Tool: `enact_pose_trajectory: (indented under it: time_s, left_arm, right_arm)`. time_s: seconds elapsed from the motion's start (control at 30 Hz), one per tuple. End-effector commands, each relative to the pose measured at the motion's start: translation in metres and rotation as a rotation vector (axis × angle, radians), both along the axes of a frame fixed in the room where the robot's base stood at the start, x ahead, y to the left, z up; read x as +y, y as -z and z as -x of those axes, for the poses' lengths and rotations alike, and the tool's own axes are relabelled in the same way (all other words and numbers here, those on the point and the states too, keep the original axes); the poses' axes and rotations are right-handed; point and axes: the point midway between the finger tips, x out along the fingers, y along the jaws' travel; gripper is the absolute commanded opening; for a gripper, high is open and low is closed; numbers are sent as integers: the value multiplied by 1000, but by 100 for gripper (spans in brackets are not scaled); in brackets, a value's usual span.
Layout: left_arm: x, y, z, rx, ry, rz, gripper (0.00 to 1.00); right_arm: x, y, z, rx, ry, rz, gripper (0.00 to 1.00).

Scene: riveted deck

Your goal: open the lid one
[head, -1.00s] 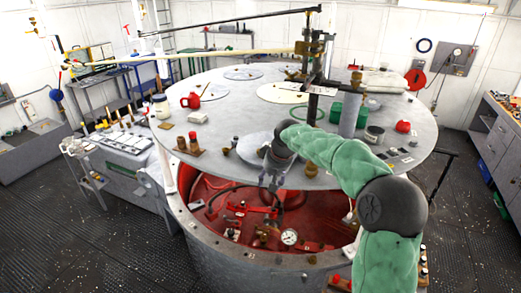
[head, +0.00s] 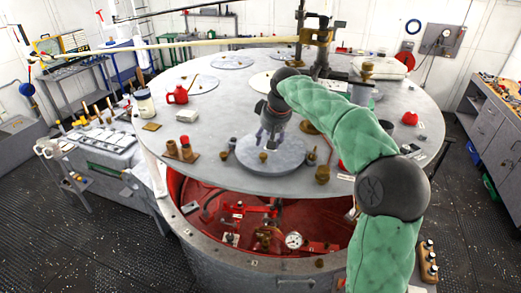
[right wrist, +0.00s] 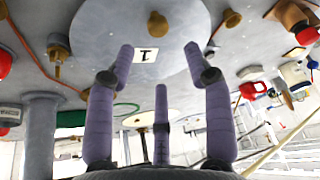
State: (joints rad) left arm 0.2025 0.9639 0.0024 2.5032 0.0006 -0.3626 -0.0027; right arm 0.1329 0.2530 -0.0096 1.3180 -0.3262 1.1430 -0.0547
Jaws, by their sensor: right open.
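Lid one (head: 283,160) is a round grey plate near the front edge of the big round deck. In the right wrist view the lid (right wrist: 110,25) carries a white label with a 1 (right wrist: 146,56) and a small brass knob (right wrist: 157,25). The knob also shows in the head view (head: 263,157). My right gripper (head: 268,138) is over the back part of the lid, fingers pointing down. In the right wrist view its purple fingers (right wrist: 160,65) are spread, with nothing between them. The knob is apart from the fingers. My left gripper is not in view.
The deck (head: 215,120) has a red jug (head: 176,95), a cream jar (head: 145,102), brown wooden posts (head: 180,150) and small brass fittings near the lid. A tall post stands behind my arm. Below the front edge is an open red interior (head: 330,215) with a gauge (head: 293,240).

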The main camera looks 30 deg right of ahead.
Motion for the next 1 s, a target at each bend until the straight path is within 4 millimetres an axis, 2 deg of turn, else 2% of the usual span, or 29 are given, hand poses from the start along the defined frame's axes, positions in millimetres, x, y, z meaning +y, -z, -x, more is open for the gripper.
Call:
enact_pose_trajectory:
  time_s: [0.3, 0.5, 0.7, 0.97, 1.0]
  left_arm:
    - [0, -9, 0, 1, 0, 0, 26]
    - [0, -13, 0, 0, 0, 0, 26]
    - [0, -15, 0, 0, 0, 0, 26]
    - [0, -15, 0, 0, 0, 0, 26]
    - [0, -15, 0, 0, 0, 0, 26]
  right_arm:
    - [-2, 51, -20, 3, 0, 0, 52]
    - [-3, 75, -31, 0, -1, 0, 52]
    - [-3, 85, -35, -1, -1, 1, 52]
    - [-3, 86, -35, -2, -1, 1, 52]
    - [-3, 86, -35, -2, -1, 1, 44]
